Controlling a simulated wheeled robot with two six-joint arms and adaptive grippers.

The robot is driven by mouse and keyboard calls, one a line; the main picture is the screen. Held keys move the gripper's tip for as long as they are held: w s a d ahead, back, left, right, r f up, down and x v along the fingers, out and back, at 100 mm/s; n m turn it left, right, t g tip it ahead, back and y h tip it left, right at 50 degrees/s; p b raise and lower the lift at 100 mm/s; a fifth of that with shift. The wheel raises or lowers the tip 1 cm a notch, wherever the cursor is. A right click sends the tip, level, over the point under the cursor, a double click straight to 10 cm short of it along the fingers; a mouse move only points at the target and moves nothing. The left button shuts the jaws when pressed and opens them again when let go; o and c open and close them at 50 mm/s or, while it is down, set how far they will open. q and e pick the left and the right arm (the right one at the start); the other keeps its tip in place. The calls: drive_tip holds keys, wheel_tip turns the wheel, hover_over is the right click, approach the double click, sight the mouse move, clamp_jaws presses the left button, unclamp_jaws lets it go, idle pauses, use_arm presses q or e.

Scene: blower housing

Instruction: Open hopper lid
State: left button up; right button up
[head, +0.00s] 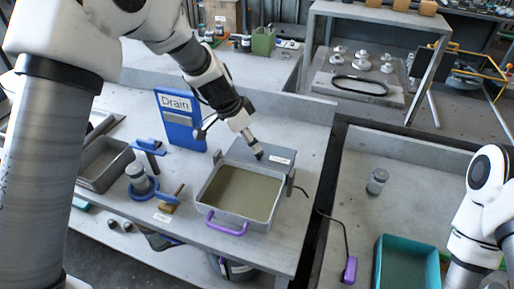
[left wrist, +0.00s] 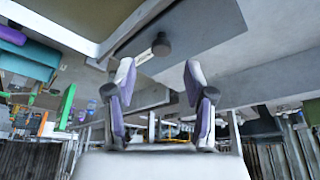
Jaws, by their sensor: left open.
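A grey open-topped box (head: 204,196) with a brownish-green inside and a purple handle (head: 226,228) stands on the bench. A flat grey panel (head: 285,169) with a white label lies at its back edge; I take it for the hopper lid. The panel (left wrist: 205,30) also shows in the left wrist view, with a dark round knob (left wrist: 161,46) beside the label. My left gripper (head: 253,144) is above the panel near this knob. In the left wrist view its fingers (left wrist: 159,78) are spread and empty, with the knob ahead between them. My right gripper is out of view.
A blue "Drain" board (head: 180,121) stands left of my left gripper. A grey tray (head: 103,163) and blue-handled tools (head: 150,147) are farther left. A teal bin (head: 405,262) and a small grey cylinder (head: 377,180) are at the right. A cable (head: 336,220) hangs nearby.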

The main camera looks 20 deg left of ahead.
use_arm(q)
drive_tip(key=x, duration=0.5)
drive_tip(key=shift+w+f, duration=0.1)
drive_tip(key=shift+w, duration=0.1)
drive_tip(key=shift+s, duration=0.2)
clamp_jaws()
